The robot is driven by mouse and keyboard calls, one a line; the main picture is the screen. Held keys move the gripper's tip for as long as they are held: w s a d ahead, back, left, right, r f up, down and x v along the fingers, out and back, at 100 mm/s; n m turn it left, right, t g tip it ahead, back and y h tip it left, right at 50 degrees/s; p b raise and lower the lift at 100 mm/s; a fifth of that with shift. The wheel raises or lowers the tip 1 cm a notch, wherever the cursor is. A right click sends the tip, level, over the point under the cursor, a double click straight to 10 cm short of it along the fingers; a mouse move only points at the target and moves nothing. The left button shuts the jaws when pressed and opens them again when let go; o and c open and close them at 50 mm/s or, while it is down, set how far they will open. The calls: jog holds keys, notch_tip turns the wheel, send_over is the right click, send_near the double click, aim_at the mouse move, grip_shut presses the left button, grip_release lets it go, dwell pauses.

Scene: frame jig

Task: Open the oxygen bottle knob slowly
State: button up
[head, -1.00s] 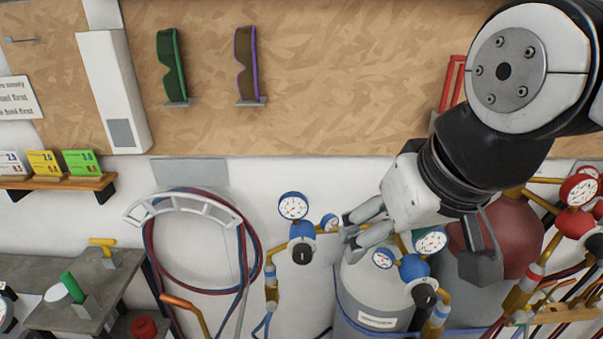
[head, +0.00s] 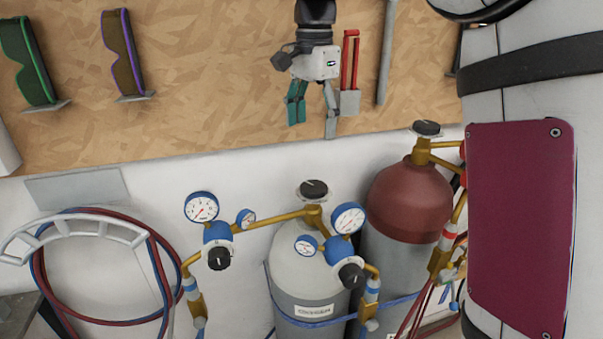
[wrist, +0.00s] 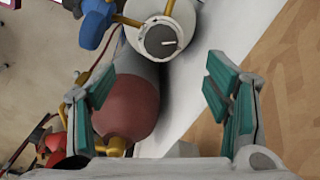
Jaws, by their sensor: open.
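The oxygen bottle (head: 303,278) is a grey cylinder with a pale shoulder and an "OXYGEN" label, standing against the wall in the head view. Its black round knob (head: 313,190) sits on top of the brass valve. My gripper (head: 313,120) hangs above and apart from the knob, in front of the wooden board, with its fingers spread and nothing between them. In the wrist view, the dark knob (wrist: 160,42) with a white mark shows at the top, beyond and between the open teal finger pads (wrist: 160,90).
Blue regulators with gauges (head: 348,218) flank the oxygen valve. A red-topped bottle (head: 410,200) with its own black knob (head: 426,128) stands close on the right. Hoses (head: 160,270) hang at left. Glasses (head: 125,52) and a red tool (head: 349,65) hang on the board.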

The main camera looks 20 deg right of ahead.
aim_at(313, 186)
jog(key=shift+m, duration=0.4)
jog(key=f, duration=0.4)
jog(key=f+p, duration=0.1)
jog(key=f, duration=0.4)
jog(key=f+p, duration=0.1)
jog(key=f, duration=0.4)
jog(key=shift+w+d+f, duration=0.2)
jog(key=shift+w+d, duration=0.2)
jog(key=c, duration=1.1)
